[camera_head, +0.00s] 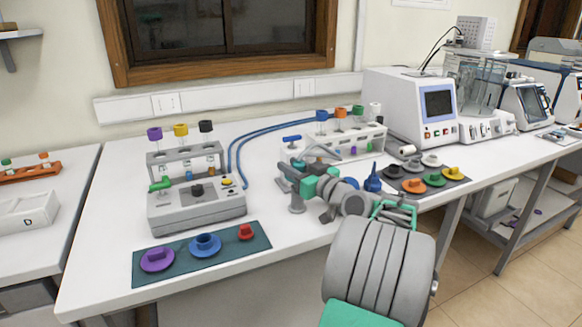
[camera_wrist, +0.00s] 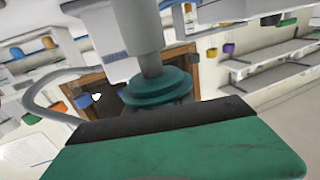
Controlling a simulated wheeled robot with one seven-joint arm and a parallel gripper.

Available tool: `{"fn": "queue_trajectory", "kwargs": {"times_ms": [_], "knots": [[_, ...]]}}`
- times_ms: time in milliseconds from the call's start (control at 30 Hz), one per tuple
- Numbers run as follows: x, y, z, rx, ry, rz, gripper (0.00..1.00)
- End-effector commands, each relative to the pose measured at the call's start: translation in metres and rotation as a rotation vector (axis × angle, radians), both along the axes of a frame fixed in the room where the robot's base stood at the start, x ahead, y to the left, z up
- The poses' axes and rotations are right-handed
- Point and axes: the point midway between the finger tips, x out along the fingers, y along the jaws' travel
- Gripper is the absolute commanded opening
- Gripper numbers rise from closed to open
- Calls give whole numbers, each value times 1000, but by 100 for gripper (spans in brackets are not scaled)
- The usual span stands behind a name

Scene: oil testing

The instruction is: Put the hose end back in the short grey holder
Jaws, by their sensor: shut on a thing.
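My gripper (camera_head: 309,186) is over the middle of the bench, with its arm reaching in from the lower right. In the wrist view its green pad spans the bottom, shut on the hose end (camera_wrist: 150,62), a grey cylinder with a dark teal flanged collar. A grey hose (camera_wrist: 42,88) curves at the left there. My gripper partly hides this area.
A grey tester (camera_head: 197,208) with capped tubes and blue hoses stands left. A dark teal mat (camera_head: 205,255) with purple, blue and red pieces lies in front. A white rack (camera_head: 345,146) is behind the gripper. A dark mat (camera_head: 447,187) with coloured pieces lies right.

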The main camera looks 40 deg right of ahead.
Motion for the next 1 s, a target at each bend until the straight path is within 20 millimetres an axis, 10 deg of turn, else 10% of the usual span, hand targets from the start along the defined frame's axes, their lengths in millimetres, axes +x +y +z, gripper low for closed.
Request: {"fn": "queue_trajectory", "kwargs": {"times_ms": [1000], "knots": [[0,0,-9,-1,-1,0,0]]}}
